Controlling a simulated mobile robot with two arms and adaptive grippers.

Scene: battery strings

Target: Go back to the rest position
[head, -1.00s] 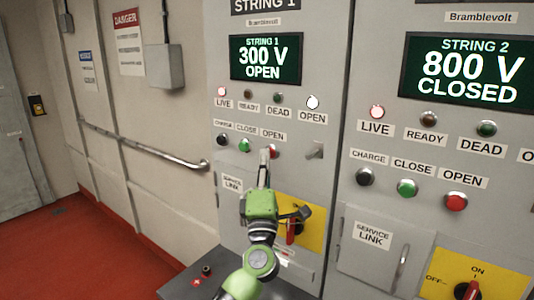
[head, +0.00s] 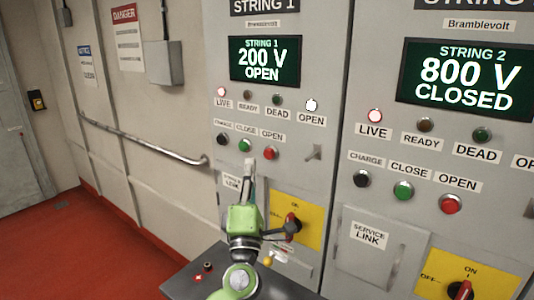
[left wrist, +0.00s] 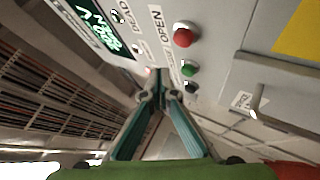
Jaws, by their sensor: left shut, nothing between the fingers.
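My left gripper (head: 250,166) is shut and empty in front of the String 1 panel (head: 220,60), below its row of buttons. It also shows in the left wrist view (left wrist: 160,88), its fingertips together. The red OPEN button (head: 270,153) is clear of the fingertips, up and to the right of them. It shows in the left wrist view too (left wrist: 183,35). The String 1 display (head: 265,62) reads 200 V OPEN. Its LIVE lamp glows red and its OPEN lamp glows white. My right gripper is not in view.
The String 2 panel (head: 385,135) stands at right; its display (head: 467,72) reads 800 V CLOSED. A red rotary switch (head: 291,224) on a yellow plate is right of my gripper. A handrail (head: 145,142) runs along the left wall. Red floor (head: 90,255) is free at lower left.

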